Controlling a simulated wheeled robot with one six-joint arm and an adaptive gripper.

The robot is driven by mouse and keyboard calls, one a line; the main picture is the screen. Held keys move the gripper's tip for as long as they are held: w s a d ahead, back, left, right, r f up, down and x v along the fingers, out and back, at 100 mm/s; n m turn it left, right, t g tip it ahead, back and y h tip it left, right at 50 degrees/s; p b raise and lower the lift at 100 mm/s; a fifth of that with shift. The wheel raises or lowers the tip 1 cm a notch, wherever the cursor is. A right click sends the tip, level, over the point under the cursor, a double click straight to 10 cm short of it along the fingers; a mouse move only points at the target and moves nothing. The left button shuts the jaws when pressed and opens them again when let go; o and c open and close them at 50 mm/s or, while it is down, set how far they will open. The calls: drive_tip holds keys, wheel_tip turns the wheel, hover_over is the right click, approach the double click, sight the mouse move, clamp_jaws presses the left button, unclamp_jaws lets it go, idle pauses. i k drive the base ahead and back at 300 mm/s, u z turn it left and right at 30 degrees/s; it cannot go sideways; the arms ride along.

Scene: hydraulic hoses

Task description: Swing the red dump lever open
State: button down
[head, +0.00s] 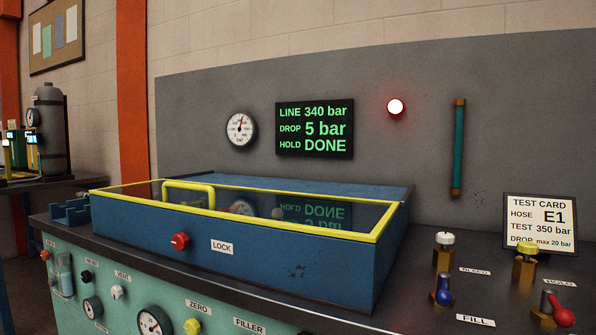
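A red lever (561,311) sits on a brass valve at the lower right corner of the bench in the head view. Its handle slants down toward the front right. No label for it shows in the frame, and the valve's base is partly cut off by the lower edge. My gripper is not in view, so its state and its place relative to the lever do not show.
A blue lever (443,291) stands left of the red one, by a FILL label (475,320). Two knobbed brass valves, white (445,238) and yellow (526,248), stand behind. The blue box's yellow-framed lid (378,232) is down. The display (315,129) reads LINE 340 bar, HOLD DONE.

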sight(564, 318)
drive_tip(key=z, duration=1.25)
